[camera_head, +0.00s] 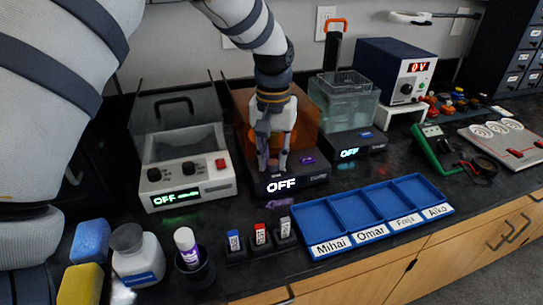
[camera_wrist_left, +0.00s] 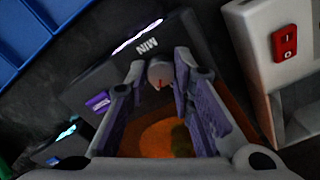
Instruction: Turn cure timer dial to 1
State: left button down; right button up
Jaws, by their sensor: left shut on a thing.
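The cure unit (camera_head: 318,178) stands at the back centre, with an orange see-through cover (camera_head: 240,105) over a black base; its front display (camera_head: 281,184) reads OFF. My left gripper (camera_head: 273,168) reaches down from above to the front of the base and hides the dial in the head view. In the left wrist view the grey timer dial (camera_wrist_left: 160,73), with a small red mark, sits between the fingertips, and my gripper is shut on it. The lettering MIN (camera_wrist_left: 148,46) is beside it. My right gripper is not in view.
A white unit with two knobs (camera_head: 216,187) stands close on the left; a clear tank (camera_head: 345,108) stands on the right.

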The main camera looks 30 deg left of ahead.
aim_at(273, 162)
pick_arm(q)
jog(key=shift+m, duration=0.9)
jog(key=c, duration=1.4)
grip_release()
jog(key=shift+o, duration=0.2)
notch_tip(273, 162, up, 12)
